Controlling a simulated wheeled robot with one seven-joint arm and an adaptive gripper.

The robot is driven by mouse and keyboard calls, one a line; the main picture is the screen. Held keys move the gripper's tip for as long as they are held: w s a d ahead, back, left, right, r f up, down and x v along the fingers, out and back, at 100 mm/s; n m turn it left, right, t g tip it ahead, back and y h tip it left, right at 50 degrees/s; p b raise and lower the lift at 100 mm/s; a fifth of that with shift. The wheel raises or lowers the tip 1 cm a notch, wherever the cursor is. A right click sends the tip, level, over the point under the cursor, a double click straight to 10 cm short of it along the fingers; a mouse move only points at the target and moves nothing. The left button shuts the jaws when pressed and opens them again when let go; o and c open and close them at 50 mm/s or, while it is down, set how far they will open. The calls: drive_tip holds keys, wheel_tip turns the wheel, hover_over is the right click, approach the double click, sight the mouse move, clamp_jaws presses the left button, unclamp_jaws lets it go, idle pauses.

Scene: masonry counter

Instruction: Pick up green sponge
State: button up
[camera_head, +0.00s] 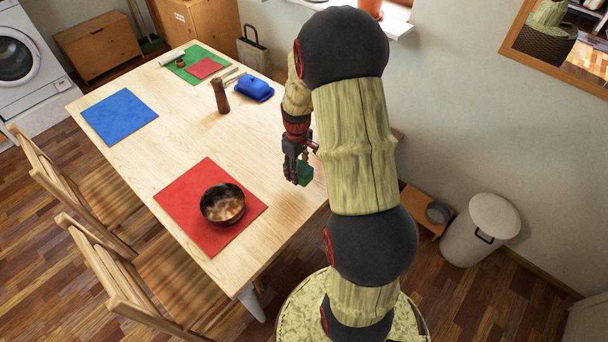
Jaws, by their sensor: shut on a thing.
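The green sponge (305,173) is a small dark green block near the right edge of the wooden table. My gripper (299,172) is shut on it, and the sponge sits at the fingertips. My arm comes down from the right side of the picture, with the gripper pointing downward. The fingers hide part of the sponge. I cannot tell from this view how far the sponge is above the table top.
On the wooden table (172,140) are a red mat (178,200) with a dark bowl (222,204), a blue mat (119,117), a pepper mill (220,96), a blue butter dish (254,88) and a green mat (190,55). Wooden chairs (100,200) line the left side.

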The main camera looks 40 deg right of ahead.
drive_tip(key=w+r, duration=0.1)
drive_tip(key=a+r+p, duration=0.1)
drive_tip(key=r, duration=0.1)
drive_tip(key=w+a+r, duration=0.1)
drive_tip(key=shift+w+a+r, duration=0.25)
drive_tip(key=shift+w, duration=0.1)
drive_tip(key=w+a+r+p, duration=0.2)
drive_tip(key=w+a+r, duration=0.1)
drive_tip(key=w+a, duration=0.2)
drive_tip(key=shift+w+a, duration=0.35)
drive_tip(key=shift+w, duration=0.2)
drive_tip(key=shift+o, duration=1)
drive_tip(key=c, duration=0.5)
drive_tip(key=shift+r, duration=0.1)
